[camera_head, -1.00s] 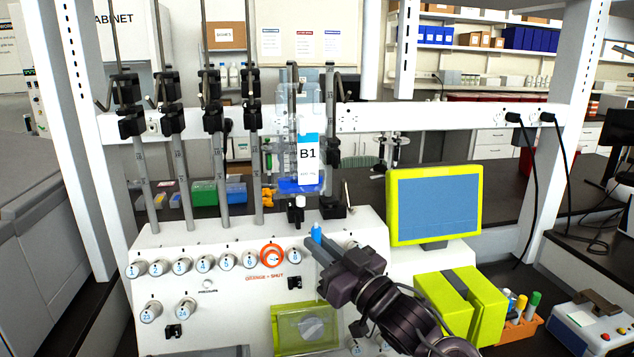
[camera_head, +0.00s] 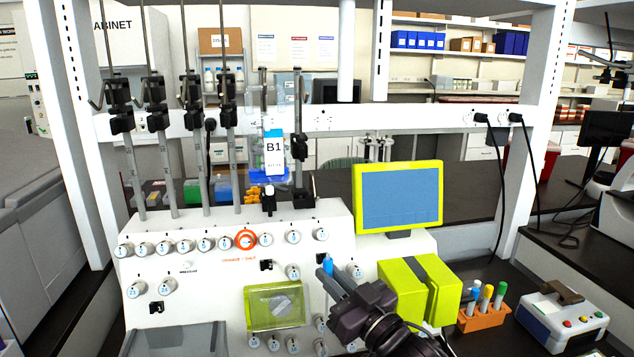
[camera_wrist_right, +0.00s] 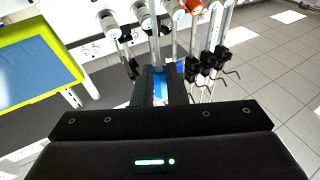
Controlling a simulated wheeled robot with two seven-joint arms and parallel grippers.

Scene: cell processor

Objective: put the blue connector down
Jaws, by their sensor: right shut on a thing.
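The blue connector (camera_head: 327,263) is a small blue piece between the fingertips of my right gripper (camera_head: 333,275). The right gripper is shut on it, in front of the white machine's (camera_head: 215,222) numbered knobs. In the right wrist view the connector (camera_wrist_right: 160,88) shows as a blue piece between the dark fingers (camera_wrist_right: 163,85). Its lower part is hidden by the fingers. I cannot tell whether the connector touches the machine. My left gripper is not in view.
A green-framed screen (camera_head: 398,197) stands right of the machine. A lime green box (camera_head: 418,290) and an orange rack (camera_head: 484,317) with several tubes are right of my arm. Dark counter lies behind.

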